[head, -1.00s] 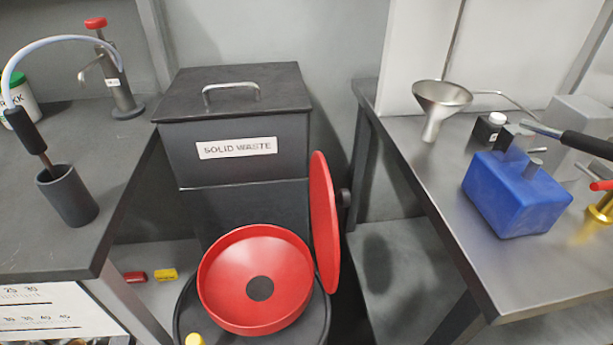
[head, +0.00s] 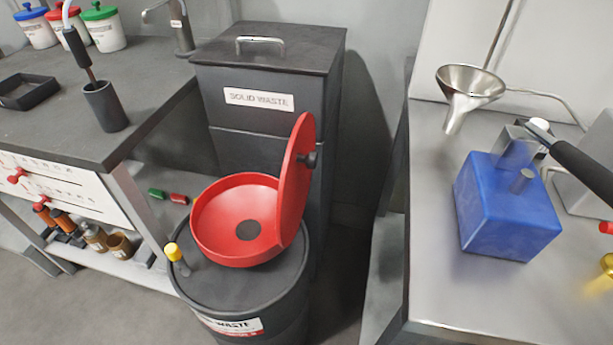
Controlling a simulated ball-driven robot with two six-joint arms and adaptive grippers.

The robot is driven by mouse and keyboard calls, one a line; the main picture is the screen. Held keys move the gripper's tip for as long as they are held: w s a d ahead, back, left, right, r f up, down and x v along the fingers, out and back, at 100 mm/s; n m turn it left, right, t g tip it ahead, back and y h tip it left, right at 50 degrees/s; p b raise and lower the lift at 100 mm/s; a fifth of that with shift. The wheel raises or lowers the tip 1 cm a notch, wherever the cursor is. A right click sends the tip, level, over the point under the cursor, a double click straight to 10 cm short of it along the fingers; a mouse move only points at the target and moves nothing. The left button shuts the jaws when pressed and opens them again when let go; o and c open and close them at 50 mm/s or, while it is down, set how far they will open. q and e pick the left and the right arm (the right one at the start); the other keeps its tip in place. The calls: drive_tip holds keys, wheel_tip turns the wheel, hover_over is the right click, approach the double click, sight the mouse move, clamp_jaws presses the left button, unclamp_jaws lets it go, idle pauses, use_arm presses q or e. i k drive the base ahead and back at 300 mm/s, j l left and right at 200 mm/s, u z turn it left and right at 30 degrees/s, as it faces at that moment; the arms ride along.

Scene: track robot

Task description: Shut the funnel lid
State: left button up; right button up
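A red funnel (head: 213,221) with a dark round hole in its middle sits on top of a dark waste drum (head: 262,299). Its round red lid (head: 293,190) stands open, close to upright, at the funnel's right side. A dark knob (head: 309,160) sticks out from the lid's right face. Neither of my grippers shows in the head view.
A black solid waste bin (head: 240,140) stands behind the drum. A yellow-capped piece (head: 173,252) stands on the drum top. A bench with a dark cup (head: 105,107) is at left. A steel table (head: 450,290) with a blue block (head: 508,207) is at right. Grey floor is clear at lower left.

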sight(301, 157)
drive_tip(key=j+z, duration=0.2)
drive_tip(key=j, duration=0.25)
drive_tip(key=k+j+z, duration=0.2)
drive_tip(key=j, duration=0.2)
drive_tip(key=j+z, duration=0.15)
drive_tip(key=j, duration=0.3)
